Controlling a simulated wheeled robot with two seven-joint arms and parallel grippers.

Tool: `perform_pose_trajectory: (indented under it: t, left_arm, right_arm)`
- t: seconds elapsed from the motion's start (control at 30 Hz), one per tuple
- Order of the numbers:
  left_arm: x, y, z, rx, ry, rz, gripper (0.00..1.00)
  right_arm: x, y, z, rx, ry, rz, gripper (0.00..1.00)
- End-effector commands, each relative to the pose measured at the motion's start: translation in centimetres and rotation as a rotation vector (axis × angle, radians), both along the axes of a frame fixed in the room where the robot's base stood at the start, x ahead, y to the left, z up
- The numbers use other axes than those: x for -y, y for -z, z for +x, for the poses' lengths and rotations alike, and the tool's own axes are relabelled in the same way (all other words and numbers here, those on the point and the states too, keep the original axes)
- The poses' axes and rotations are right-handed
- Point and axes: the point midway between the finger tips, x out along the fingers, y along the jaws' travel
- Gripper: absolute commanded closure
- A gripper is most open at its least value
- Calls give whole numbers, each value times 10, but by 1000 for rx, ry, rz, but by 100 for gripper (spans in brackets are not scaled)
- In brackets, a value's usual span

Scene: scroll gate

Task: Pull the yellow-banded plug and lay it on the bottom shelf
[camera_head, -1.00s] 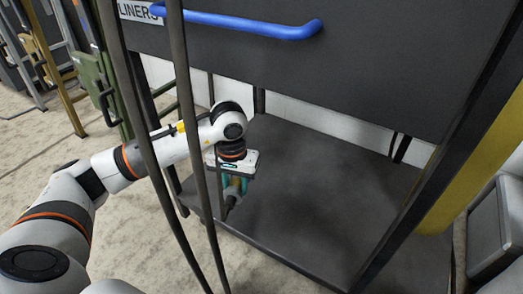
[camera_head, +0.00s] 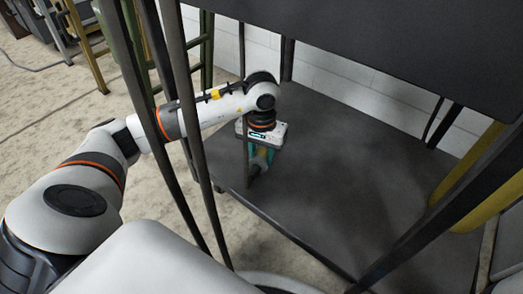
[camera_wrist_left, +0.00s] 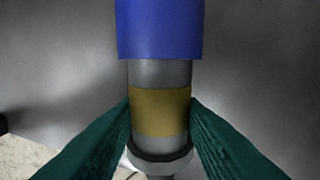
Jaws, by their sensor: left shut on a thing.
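The plug (camera_wrist_left: 160,73) fills the middle of the left wrist view, with a blue end at the top, a grey body and a yellow band (camera_wrist_left: 160,111). The green fingers of my left gripper (camera_wrist_left: 160,128) close on it from both sides at the band. In the head view my left gripper (camera_head: 262,156) points down over the left front part of the dark bottom shelf (camera_head: 335,175). The plug is mostly hidden there by the gripper. I cannot tell whether it touches the shelf. My right gripper is not in view.
Dark upright bars (camera_head: 185,110) stand in front of my left arm, close to it. A dark panel (camera_head: 400,45) hangs above the shelf. A yellow post (camera_head: 470,180) is at the right. The shelf's middle and right are bare.

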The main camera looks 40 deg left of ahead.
Motion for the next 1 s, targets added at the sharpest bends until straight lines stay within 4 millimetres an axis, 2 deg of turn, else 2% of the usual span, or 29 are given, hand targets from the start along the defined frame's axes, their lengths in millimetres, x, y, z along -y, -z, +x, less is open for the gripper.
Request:
perform_pose_trajectory:
  t: [0.1,0.37,0.4,0.53,0.83,1.0]
  left_arm:
    - [0,6,0,1,-1,-1,100]
    - [0,6,0,1,-1,0,100]
    - [0,6,0,1,-1,0,62]
    - [0,6,0,1,-1,0,41]
    - [0,5,0,0,-1,0,40]
    - [0,-16,1,2,-1,0,40]
  right_arm:
    - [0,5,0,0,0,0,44]
    - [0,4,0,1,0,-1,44]
    - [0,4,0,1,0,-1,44]
    - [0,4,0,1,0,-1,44]
    - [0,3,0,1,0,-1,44]
    - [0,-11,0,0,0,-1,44]
